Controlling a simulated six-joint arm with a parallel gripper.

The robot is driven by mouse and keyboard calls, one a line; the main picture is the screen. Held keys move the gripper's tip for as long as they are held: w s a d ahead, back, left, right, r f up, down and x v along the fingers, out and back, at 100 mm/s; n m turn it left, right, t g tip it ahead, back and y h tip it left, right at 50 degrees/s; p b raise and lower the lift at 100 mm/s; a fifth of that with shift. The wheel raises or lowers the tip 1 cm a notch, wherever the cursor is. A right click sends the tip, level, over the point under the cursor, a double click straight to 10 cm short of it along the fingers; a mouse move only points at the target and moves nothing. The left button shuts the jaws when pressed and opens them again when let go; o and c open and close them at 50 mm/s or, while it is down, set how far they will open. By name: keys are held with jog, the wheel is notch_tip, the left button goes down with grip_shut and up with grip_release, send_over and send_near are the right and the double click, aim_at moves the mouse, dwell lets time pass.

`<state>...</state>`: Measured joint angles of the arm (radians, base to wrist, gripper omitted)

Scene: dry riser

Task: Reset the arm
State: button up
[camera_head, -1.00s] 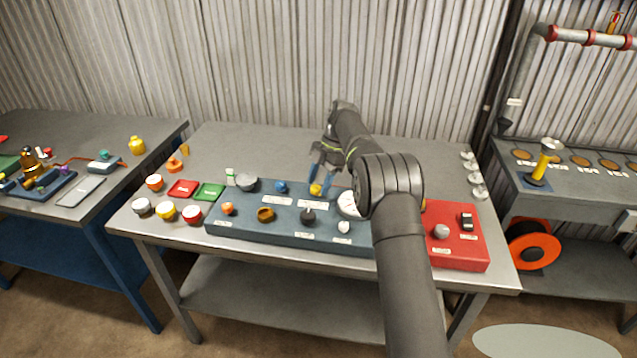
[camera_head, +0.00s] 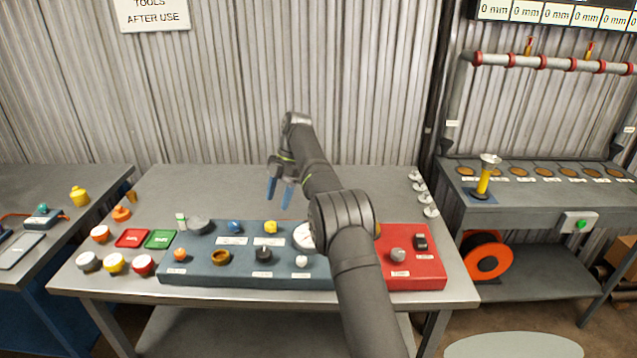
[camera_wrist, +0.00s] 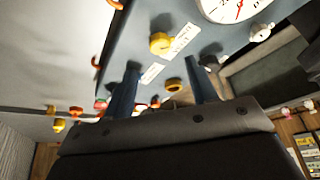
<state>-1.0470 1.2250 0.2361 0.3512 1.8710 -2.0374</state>
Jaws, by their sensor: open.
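My gripper (camera_head: 281,193) is raised above the back part of the middle table (camera_head: 330,185) in the head view. Its two blue fingers are apart and point down, with nothing between them. In the wrist view my gripper (camera_wrist: 163,88) also shows open and empty. The blue-grey panel (camera_head: 200,277) lies in front of and below it, with a yellow knob (camera_head: 271,227), a blue knob (camera_head: 234,227) and a dark knob (camera_head: 264,254) on it. A white dial (camera_head: 303,236) is partly hidden by my arm.
A red box (camera_head: 430,266) with a grey knob sits right of my arm. Red (camera_head: 131,238) and green (camera_head: 160,239) plates and several round caps are at the left. A bench with a pipe rack (camera_head: 540,63) stands at the right. The air above the table is clear.

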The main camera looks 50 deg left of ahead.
aim_at(271, 223)
jog(key=x, duration=0.7)
jog(key=shift+s+f, duration=0.15)
dwell(0.4)
